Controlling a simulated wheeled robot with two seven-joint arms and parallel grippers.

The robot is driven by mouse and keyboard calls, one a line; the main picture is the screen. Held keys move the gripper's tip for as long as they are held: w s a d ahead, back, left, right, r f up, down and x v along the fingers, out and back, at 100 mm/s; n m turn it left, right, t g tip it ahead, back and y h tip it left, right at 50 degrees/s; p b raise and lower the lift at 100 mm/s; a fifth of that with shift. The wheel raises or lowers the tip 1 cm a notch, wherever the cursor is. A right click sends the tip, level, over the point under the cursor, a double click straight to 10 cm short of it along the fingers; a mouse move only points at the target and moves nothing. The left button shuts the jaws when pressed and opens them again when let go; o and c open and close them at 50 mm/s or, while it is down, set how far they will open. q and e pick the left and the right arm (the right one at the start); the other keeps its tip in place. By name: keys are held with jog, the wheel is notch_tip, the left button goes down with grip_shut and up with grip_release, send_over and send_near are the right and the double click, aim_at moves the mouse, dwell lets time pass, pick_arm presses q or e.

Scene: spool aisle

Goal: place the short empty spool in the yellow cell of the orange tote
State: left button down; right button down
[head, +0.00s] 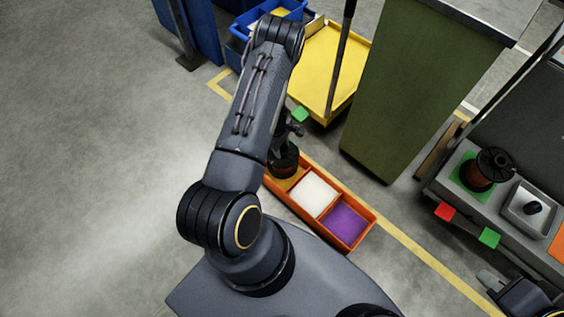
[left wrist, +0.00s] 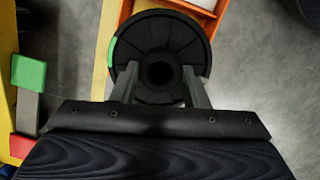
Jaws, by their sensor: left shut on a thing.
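The orange tote (head: 322,226) lies on the floor in the middle of the head view. It shows a purple cell (head: 345,222), a white cell (head: 314,193) and, at its far end, the yellow cell (head: 286,183), partly covered. My left gripper (left wrist: 160,88) is shut on the black short spool (left wrist: 185,45), its fingers either side of the hub. In the head view the spool (head: 285,163) shows at the yellow-cell end, below my arm. I cannot tell whether it touches the cell floor.
A copper-wound spool (head: 480,172) and a grey tray (head: 528,208) stand on the bench at right. A green bin (head: 415,90) and a yellow cart (head: 325,65) stand behind the tote. The floor at left is clear.

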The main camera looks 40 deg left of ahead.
pick_arm(q)
notch_tip(320, 180, down, 7)
jog(key=b, duration=0.2)
jog(key=shift+w, duration=0.1)
jog(key=shift+f+b, duration=0.2)
jog(key=shift+b, duration=0.15)
jog(key=c, duration=0.8)
grip_release()
